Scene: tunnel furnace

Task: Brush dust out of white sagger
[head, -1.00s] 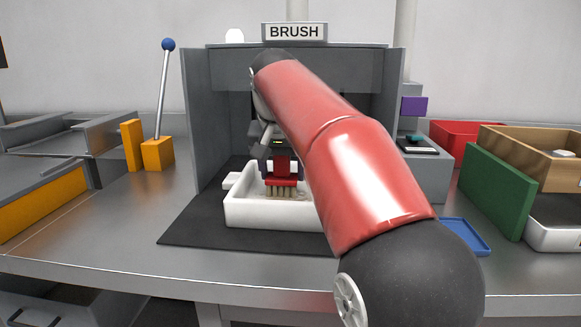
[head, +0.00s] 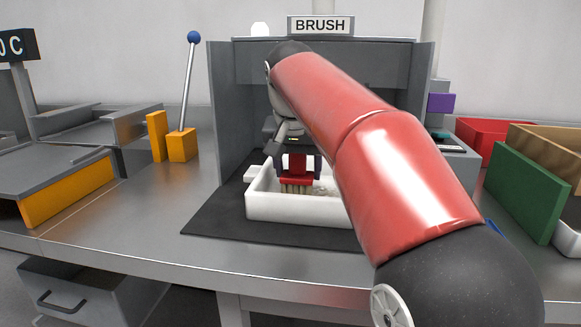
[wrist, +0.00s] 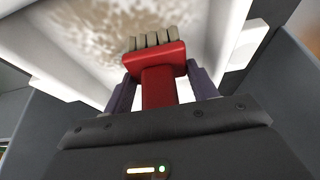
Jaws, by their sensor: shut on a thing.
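The white sagger (head: 300,208) sits on a dark mat inside the grey booth under the BRUSH sign. In the wrist view the sagger (wrist: 85,78) has brownish dust (wrist: 150,22) spread on its white floor. My gripper (head: 296,168) is shut on the red handle of the brush (head: 296,181), with a dark finger on each side. The brush, also in the wrist view (wrist: 155,62), points its tan bristles down inside the sagger. I cannot tell whether the bristles touch the floor. My red arm hides the sagger's right part.
The grey booth walls (head: 228,100) stand close on both sides. A lever with a blue knob (head: 194,38) rises from an orange block at left. A green panel (head: 525,190), a red bin (head: 490,135) and a wooden box (head: 550,145) stand at right. The bench front is clear at left.

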